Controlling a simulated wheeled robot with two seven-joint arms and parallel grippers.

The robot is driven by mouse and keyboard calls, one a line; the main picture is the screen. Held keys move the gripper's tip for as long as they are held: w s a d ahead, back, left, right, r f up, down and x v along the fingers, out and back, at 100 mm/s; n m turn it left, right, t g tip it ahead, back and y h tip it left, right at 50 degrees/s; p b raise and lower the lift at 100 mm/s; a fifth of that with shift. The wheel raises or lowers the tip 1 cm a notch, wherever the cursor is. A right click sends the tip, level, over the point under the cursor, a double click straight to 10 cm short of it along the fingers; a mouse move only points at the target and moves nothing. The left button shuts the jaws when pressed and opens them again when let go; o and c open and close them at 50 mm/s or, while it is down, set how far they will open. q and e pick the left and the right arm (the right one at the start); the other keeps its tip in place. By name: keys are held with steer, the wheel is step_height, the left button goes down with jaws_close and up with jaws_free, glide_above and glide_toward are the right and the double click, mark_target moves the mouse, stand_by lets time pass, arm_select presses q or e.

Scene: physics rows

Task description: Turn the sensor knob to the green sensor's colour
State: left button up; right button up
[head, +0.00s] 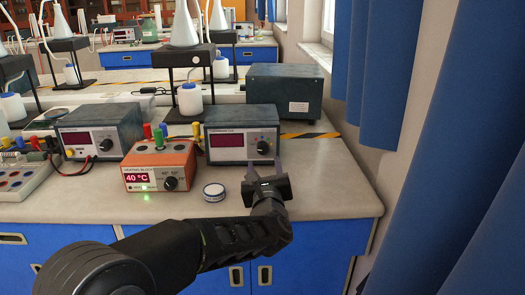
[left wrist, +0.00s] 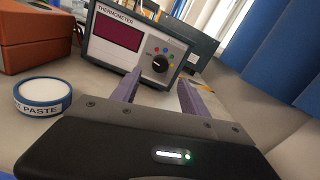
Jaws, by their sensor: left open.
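The thermometer (head: 225,124) is a dark-cased box with a pale front and a dark red display. Its black sensor knob (head: 263,147) sits at the right of the front and shows clearly in the left wrist view (left wrist: 160,64). Small coloured dots arc above the knob; which one its mark points to is too small to tell. My left gripper (head: 265,173) is open and empty in front of the knob, apart from it. In the left wrist view its fingers (left wrist: 160,84) lie below and to either side of the knob. My right gripper is not in view.
An orange heating block (head: 150,160) reading 40 °C stands left of the thermometer, with coloured plugs, one green (head: 147,131), behind its top. A round paste tin (head: 213,192) lies left of my gripper. Blue curtains (head: 425,120) hang at the right. The right bench end is clear.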

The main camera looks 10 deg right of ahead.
mark_target(263, 151)
arm_select(q)
steer(key=shift+w+d+p, duration=0.15)
steer(key=shift+w+p, duration=0.15)
steer(key=shift+w, duration=1.65)
steer(key=shift+w+d+p, duration=0.15)
steer(key=shift+w+p, duration=0.15)
steer(key=shift+w, duration=1.6)
steer(key=shift+c, duration=0.5)
jaws_close()
